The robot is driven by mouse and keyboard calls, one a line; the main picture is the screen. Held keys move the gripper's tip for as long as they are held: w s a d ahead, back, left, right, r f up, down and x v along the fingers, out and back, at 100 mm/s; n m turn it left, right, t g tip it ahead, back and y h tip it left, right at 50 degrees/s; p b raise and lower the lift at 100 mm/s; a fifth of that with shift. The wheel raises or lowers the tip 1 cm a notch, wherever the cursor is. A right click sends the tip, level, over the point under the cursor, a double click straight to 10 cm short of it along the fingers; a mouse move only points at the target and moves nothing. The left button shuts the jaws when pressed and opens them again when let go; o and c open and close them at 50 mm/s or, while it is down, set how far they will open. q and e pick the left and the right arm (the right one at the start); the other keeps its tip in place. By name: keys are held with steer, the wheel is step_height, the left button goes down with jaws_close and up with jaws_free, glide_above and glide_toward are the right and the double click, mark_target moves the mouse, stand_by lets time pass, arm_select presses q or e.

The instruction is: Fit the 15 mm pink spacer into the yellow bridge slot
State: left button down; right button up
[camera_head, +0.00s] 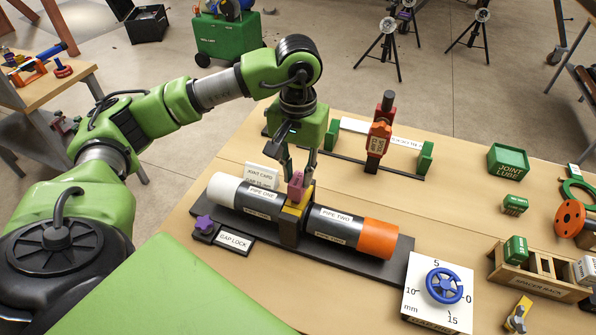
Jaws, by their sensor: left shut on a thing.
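The pink spacer (296,185) is upright between the fingertips of my left gripper (298,172), which comes down from above and is shut on it. The yellow bridge (299,208) straddles the gap between pipe one (228,190) and pipe two (336,218). The spacer's lower end is at the top of the bridge; I cannot tell how deep it sits in the slot, which is hidden. My right gripper is not in view.
A purple gap lock knob (205,223) is at the left end of the black base. A dial with a blue wheel (444,286) is at the front right. The spacer rack (536,284) and green joint lube box (508,160) stand right. A joint card (262,177) stands behind pipe one.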

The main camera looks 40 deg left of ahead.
arm_select(q)
steer(key=shift+f+b, duration=0.75)
steer(key=shift+f, duration=0.15)
steer(key=c, duration=1.7)
jaws_free()
steer(key=shift+r, duration=0.1)
steer(key=shift+r+p, duration=1.35)
steer(key=shift+r, duration=1.1)
step_height(320, 180, up, 12)
